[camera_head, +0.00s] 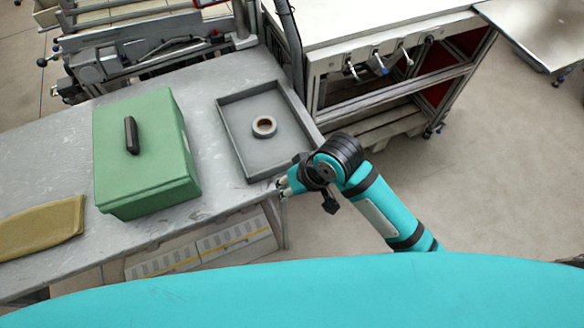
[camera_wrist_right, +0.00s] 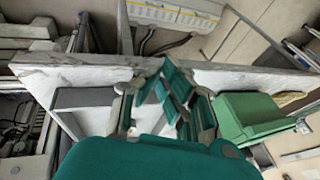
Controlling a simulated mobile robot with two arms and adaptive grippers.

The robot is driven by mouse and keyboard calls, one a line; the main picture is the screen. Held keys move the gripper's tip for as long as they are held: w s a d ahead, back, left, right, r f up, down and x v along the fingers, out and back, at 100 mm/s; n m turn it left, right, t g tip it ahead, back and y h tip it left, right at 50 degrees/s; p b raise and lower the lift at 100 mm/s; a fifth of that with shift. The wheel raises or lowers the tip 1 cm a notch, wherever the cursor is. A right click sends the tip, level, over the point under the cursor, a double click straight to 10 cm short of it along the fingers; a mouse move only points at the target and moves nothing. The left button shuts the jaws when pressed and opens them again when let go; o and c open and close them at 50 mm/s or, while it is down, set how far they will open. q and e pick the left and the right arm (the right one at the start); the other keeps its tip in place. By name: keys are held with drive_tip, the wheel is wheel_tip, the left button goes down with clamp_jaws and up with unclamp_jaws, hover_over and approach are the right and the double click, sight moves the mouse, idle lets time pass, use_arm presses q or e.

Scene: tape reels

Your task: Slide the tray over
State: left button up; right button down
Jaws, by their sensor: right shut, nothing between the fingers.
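A grey, shallow tray (camera_head: 253,156) lies on the right end of the grey table (camera_head: 198,92) in the head view. A roll of tape (camera_head: 264,126) with a brownish inner ring lies in it. My right gripper (camera_head: 282,187) is shut and empty, at the tray's near right corner by the table edge. I cannot tell whether it touches the tray. In the right wrist view the gripper's fingers (camera_wrist_right: 178,95) show between part of the tray (camera_wrist_right: 88,98) and the green box. My left gripper is not in view.
A green box (camera_head: 145,150) with a black handle stands left of the tray; it also shows in the right wrist view (camera_wrist_right: 250,118). An olive pouch (camera_head: 40,228) lies at the table's left. A white-topped workbench (camera_head: 350,22) stands beyond the table's right end. Bare tabletop lies between box and tray.

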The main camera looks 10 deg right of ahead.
wheel_tip(320, 180, up, 8)
drive_tip(key=w+d+g+h, duration=0.1)
drive_tip(key=d+g+h, duration=0.1)
drive_tip(key=h, duration=0.2)
drive_tip(key=w+f, duration=0.1)
drive_tip(key=f, duration=0.2)
drive_tip(key=w+f+p, duration=0.1)
drive_tip(key=f, duration=0.2)
drive_tip(key=w+f, duration=0.1)
drive_tip(key=f, duration=0.3)
drive_tip(key=shift+w+a+f+p, duration=0.1)
drive_tip(key=shift+w+a+p, duration=0.2)
drive_tip(key=shift+p, duration=0.1)
drive_tip(key=shift+w+a, duration=0.1)
drive_tip(key=shift+w, duration=0.25)
